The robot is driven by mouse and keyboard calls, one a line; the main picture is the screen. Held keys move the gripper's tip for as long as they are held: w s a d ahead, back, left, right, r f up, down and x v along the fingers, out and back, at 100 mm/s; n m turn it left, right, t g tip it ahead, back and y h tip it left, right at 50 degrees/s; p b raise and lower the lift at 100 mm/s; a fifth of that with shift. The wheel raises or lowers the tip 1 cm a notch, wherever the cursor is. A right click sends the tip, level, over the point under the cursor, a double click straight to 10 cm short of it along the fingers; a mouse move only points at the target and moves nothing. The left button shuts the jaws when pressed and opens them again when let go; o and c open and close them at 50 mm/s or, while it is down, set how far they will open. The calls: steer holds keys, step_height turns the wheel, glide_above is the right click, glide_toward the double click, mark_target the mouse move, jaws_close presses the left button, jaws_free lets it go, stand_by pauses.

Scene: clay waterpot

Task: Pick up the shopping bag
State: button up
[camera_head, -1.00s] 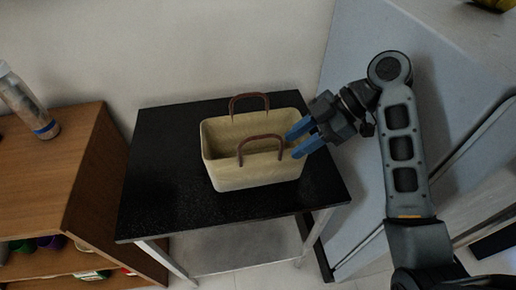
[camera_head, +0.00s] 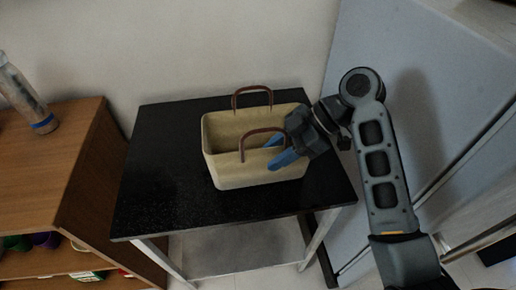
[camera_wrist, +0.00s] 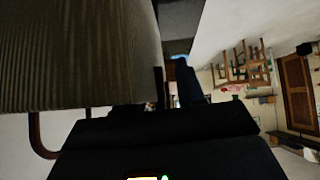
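The shopping bag (camera_head: 255,172) is a cream woven basket-like bag with two brown upright handles. It stands upright on a black-topped table (camera_head: 160,205). In the wrist view, its ribbed side (camera_wrist: 80,55) fills the upper left, with part of a brown handle at lower left. My gripper (camera_head: 277,150) is at the bag's right end, with its two blue fingers apart. One finger reaches over the opening near the front handle, and the other shows against the front wall. Whether they touch the bag I cannot tell. A dark finger with a blue tip (camera_wrist: 184,75) shows in the wrist view.
A wooden shelf (camera_head: 75,150) with a bottle (camera_head: 25,95) on top stands left of the table. A grey panel-like surface (camera_head: 400,60) rises to the right, behind my arm. A wall is behind the table. Bare tabletop lies left of and in front of the bag.

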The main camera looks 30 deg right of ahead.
jaws_close()
stand_by(0.6)
